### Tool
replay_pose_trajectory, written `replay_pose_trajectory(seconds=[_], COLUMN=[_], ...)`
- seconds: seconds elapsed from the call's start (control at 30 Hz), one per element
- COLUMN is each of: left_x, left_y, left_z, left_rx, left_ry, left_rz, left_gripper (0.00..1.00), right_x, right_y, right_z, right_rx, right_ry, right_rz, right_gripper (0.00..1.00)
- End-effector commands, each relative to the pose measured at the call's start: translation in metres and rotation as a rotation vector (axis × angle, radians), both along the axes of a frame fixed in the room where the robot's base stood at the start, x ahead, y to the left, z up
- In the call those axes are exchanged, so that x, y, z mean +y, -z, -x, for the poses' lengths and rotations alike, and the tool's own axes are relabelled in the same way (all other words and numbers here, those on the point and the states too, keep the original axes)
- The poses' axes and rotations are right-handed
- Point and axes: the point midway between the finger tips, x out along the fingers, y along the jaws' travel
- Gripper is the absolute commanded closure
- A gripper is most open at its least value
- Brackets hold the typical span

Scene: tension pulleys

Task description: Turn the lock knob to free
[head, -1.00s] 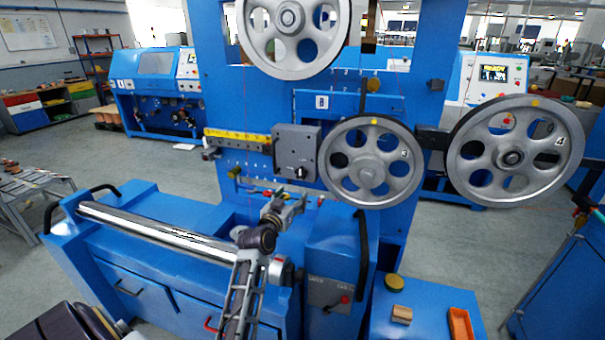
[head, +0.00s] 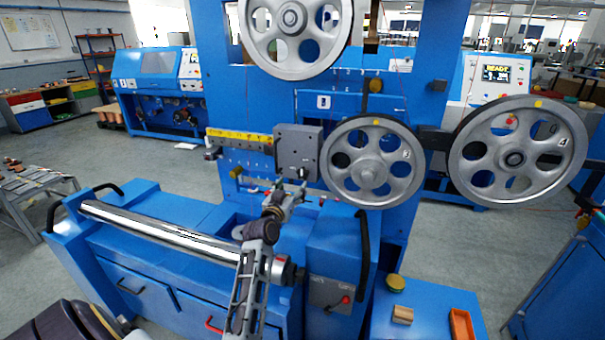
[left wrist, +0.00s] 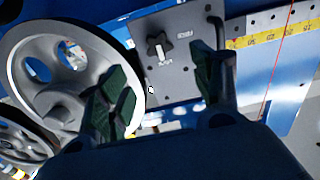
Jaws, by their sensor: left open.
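The black star-shaped knob (left wrist: 158,46) is on a grey plate (left wrist: 175,75) with small lettering I cannot read; a light pointer mark shows at the knob. In the head view the grey box (head: 292,140) carries the knob low on its face, where it shows only small and dark. My left gripper (head: 290,192) is just below and in front of that box. In the left wrist view, my left gripper's fingers (left wrist: 160,72) are spread wide with nothing between them, and the knob appears beyond and between their tips, apart from both. My right gripper is out of view.
A spoked pulley (head: 369,162) is right beside the grey box, and another pulley (head: 515,152) is farther right. A yellow scale bar (head: 240,136) extends left of the box.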

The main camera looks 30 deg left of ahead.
Motion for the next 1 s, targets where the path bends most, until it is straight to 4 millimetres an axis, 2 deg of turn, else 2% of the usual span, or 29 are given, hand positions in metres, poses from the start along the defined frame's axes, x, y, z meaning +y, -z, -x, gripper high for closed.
replay_pose_trajectory(seconds=[0.5, 1.0], left_x=[0.010, 0.021], left_y=[-0.001, 0.000], left_z=[-0.043, -0.085], left_rx=[-0.001, 0.000], left_ry=[0.001, 0.000], left_rz=[0.001, 0.000], left_gripper=[0.35, 0.35], right_x=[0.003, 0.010], right_y=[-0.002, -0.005], right_z=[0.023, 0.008], right_rx=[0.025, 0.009], right_ry=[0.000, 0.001], right_rz=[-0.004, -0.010], right_gripper=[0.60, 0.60])
